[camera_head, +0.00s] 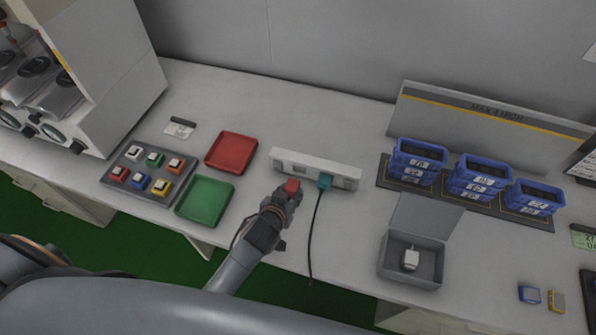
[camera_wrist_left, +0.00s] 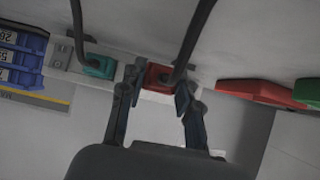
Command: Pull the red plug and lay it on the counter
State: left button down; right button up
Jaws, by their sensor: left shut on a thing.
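The red plug (camera_head: 292,185) is at the front of the white power strip (camera_head: 343,172), toward its left end. My left gripper (camera_head: 286,192) is shut on the red plug. In the left wrist view the red plug (camera_wrist_left: 158,76) sits between the two fingertips (camera_wrist_left: 156,92), with a dark cable running from it. I cannot tell whether its prongs are still in the socket. A teal plug (camera_head: 324,181) with a dark cable is in the strip to the right. The grey counter (camera_head: 330,225) lies in front of the strip. My right gripper is not in view.
A red tray (camera_head: 232,152) and a green tray (camera_head: 205,200) lie left of the strip, beside a grey tray of coloured blocks (camera_head: 150,173). Stacked blue bins (camera_head: 470,178) and an open grey box (camera_head: 411,262) stand right. The counter between strip and box is mostly clear.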

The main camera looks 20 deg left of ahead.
pick_arm(q)
jog(key=shift+s, duration=0.15)
jog(key=shift+s+a+p, duration=0.5)
jog(key=shift+a+p, duration=0.15)
jog(key=shift+a, duration=0.2)
jog(key=shift+s+a+p, duration=0.35)
jog(key=shift+s+a, duration=0.15)
jog(key=shift+a, duration=0.35)
jog(key=shift+s+a+p, duration=0.4)
jog(key=shift+s+a, duration=0.15)
jog(key=shift+a, duration=0.25)
jog(key=shift+s+a+p, duration=0.35)
jog(key=shift+s+a, duration=0.15)
jog(key=shift+a, duration=0.35)
jog(key=shift+f+b, duration=0.8)
jog(key=shift+f, duration=0.45)
jog(key=c, duration=0.9)
grip_release()
jog(key=shift+o, duration=0.2)
jog(key=shift+s, duration=0.1)
